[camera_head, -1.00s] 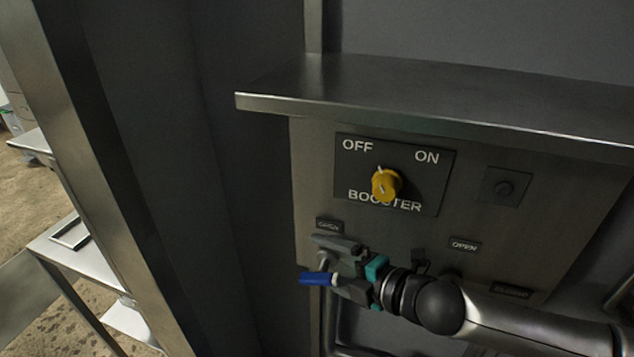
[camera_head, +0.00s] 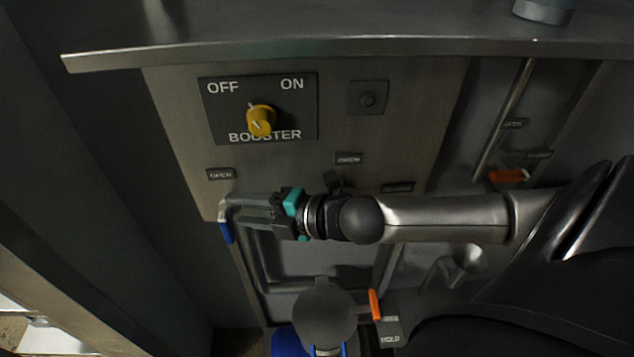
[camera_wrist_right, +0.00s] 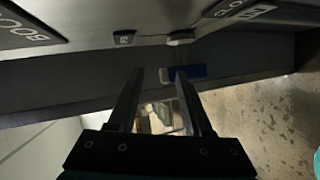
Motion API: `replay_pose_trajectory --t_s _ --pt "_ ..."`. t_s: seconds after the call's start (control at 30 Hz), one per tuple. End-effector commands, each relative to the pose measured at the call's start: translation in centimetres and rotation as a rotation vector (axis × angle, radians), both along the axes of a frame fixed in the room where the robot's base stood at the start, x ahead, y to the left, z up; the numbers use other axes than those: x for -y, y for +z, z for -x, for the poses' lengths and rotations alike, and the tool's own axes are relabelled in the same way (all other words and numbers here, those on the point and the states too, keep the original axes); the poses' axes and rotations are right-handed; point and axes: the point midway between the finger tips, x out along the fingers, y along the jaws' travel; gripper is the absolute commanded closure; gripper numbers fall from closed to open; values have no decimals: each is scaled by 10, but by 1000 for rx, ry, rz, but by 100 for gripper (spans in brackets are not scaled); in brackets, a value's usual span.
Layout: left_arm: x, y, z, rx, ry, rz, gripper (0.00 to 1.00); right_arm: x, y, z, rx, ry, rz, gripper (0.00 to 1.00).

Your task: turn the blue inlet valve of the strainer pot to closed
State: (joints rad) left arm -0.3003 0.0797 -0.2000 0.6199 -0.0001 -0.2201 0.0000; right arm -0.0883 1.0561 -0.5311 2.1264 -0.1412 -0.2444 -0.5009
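The blue valve handle (camera_head: 226,233) hangs nearly straight down at the lower left corner of the steel panel, below a small "OPEN" label (camera_head: 220,174). In the right wrist view the blue handle (camera_wrist_right: 197,72) lies across and beyond the tip of the right-hand finger, which partly covers it. My right gripper (camera_head: 232,207) is just above the handle in the head view. Its two fingers (camera_wrist_right: 158,78) stand apart with nothing held between them; whether one touches the handle cannot be told. My left gripper is not in view.
A yellow booster knob (camera_head: 260,121) sits on the panel above my gripper, under a jutting steel shelf (camera_head: 330,48). Orange handles stand at the lower middle (camera_head: 375,303) and right (camera_head: 508,176). A round grey lid (camera_head: 323,308) is below my forearm.

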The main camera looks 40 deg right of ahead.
Motion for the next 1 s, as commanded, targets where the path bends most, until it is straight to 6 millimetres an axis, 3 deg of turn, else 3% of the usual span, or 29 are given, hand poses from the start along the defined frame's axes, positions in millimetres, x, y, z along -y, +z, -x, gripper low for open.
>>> replay_pose_trajectory --t_s 0.67,1.0 --pt "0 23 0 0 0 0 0 25 14 40 -9 -2 4 50" --pt "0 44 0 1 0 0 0 36 23 58 -8 -2 3 50"
